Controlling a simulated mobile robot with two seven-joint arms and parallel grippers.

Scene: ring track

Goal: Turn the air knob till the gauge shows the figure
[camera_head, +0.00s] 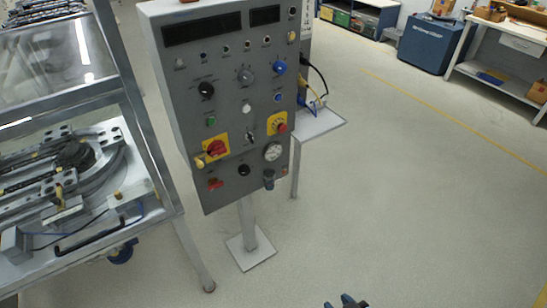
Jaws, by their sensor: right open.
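A grey control panel (225,120) stands on a post left of centre. A small round white-faced gauge (273,152) sits low on its right side; its needle and figures are too small to read. Just below the gauge, at the panel's lower edge, is a dark blue-grey knob (268,179), which looks like the air knob. My right gripper (347,301) shows only by its dark tips at the bottom edge. It is open, empty and well below and right of the knob, touching nothing. My left gripper is out of view.
A framed machine (75,190) stands close on the left. A small shelf (318,124) juts out right of the panel. Floor at right is clear.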

